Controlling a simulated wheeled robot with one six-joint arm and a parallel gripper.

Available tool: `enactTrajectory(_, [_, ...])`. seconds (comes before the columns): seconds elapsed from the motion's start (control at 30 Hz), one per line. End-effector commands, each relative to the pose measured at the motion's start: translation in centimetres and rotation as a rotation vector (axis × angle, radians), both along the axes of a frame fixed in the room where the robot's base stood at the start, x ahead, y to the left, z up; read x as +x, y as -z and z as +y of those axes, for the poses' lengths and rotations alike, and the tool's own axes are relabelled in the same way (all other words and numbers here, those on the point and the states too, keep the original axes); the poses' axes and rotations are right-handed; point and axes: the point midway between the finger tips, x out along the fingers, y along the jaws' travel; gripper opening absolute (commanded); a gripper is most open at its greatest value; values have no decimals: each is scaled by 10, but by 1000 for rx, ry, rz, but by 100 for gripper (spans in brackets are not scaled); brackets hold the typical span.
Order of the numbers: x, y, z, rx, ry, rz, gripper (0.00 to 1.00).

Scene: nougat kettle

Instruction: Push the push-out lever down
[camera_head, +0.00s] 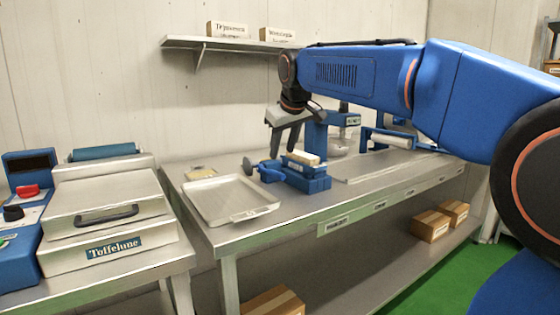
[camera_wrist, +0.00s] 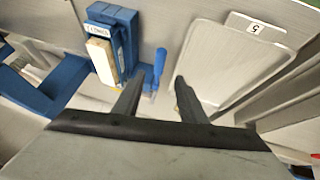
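In the head view a blue press-like fixture (camera_head: 308,184) stands on the steel table with a cream block (camera_head: 303,158) on top. A blue lever with a round dark end (camera_head: 251,165) sticks out at its left. In the wrist view the fixture (camera_wrist: 126,25) and block (camera_wrist: 102,60) are at upper left, with a slim blue lever (camera_wrist: 159,66) beside them. My gripper (camera_head: 283,150) points down above the fixture. In the wrist view my gripper (camera_wrist: 158,86) has its two fingers well apart, nothing held, and the lever appears in the gap between them. Contact cannot be told.
A shallow metal tray (camera_head: 230,200) lies left of the fixture; it also shows at right in the wrist view (camera_wrist: 225,62). A blue-framed roller (camera_head: 390,140) is at the table's right. A lidded machine (camera_head: 105,205) stands at left. A shelf (camera_head: 220,43) is on the back wall.

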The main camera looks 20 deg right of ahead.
Motion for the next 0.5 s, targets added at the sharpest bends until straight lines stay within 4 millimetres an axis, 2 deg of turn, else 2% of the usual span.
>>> enactTrajectory(0.2, [-20, -32, 0, 0, 0, -2, 38])
enactTrajectory(0.5, [-32, -49, -1, 0, 0, 1, 38])
